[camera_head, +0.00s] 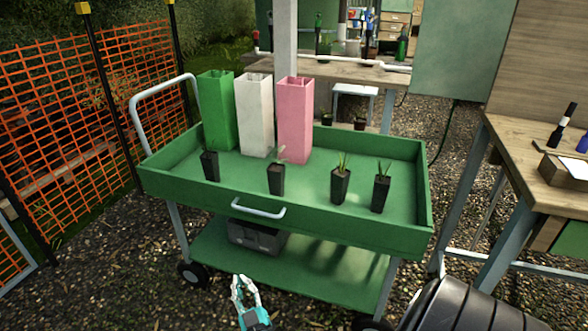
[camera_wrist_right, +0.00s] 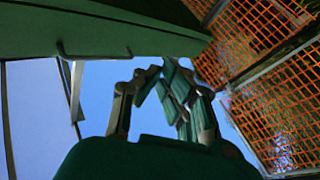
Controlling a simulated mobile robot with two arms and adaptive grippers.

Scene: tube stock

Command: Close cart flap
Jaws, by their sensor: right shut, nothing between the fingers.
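The green cart (camera_head: 345,272) stands in front of me. Its long front flap (camera_head: 340,226), with a grey bar handle (camera_head: 258,208), looks upright along the near edge of the top tray, with no clear gap at its ends. My right gripper (camera_head: 242,284) is in front of and below the flap, near the lower shelf, shut and empty. In the right wrist view the gripper fingers (camera_wrist_right: 172,88) are under a green panel (camera_wrist_right: 100,28) with a handle at its edge, apart from it. My left gripper is not in view.
Green, white (camera_head: 254,115) and pink (camera_head: 295,120) square tubes and several black potted seedlings (camera_head: 340,186) stand in the tray. A grey crate (camera_head: 255,238) is on the lower shelf. An orange mesh fence (camera_head: 80,120) is left; a workbench (camera_head: 545,170) is right.

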